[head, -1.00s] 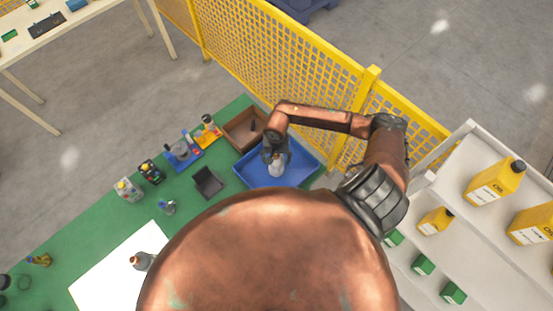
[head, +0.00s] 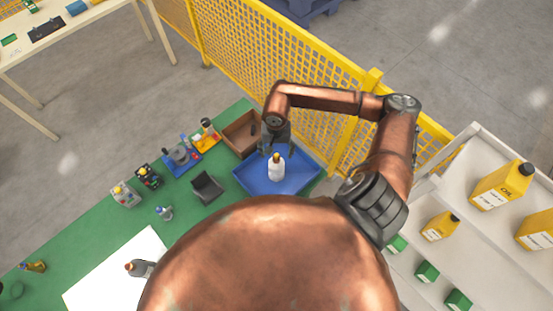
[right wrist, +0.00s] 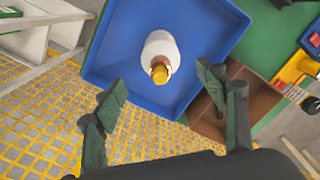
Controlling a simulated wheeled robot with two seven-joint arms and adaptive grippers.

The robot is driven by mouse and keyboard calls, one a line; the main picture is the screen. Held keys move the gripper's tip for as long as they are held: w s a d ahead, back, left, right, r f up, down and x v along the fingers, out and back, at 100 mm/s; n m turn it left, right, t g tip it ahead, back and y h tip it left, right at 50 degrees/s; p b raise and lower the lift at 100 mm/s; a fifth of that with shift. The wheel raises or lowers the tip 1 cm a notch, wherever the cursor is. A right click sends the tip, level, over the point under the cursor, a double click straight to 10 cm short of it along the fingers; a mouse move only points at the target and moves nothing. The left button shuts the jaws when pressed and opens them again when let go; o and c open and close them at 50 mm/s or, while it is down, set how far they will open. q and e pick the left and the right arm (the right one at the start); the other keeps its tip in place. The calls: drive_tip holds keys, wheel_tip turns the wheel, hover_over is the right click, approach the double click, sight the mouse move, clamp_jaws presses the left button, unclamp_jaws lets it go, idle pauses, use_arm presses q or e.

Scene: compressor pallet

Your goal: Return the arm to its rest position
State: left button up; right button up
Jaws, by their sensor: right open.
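My right arm reaches over the far right end of the green table (head: 100,208). My right gripper (head: 275,148) is open and empty, above the far side of a blue tray (head: 305,166). A white bottle with an orange-brown cap (head: 276,168) stands in the tray, apart from the fingers. In the right wrist view the bottle (right wrist: 158,52) stands inside the blue tray (right wrist: 105,50), beyond and between the open fingers (right wrist: 155,105). My left gripper is not in view.
A brown box (head: 243,147) sits left of the tray. A yellow mesh fence (head: 270,62) runs behind the table. A shelf (head: 480,215) with yellow oil bottles and green boxes stands at right. A dark stand (head: 207,187) and several small items are on the table.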

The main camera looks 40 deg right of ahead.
drive_tip(key=shift+r, duration=0.95)
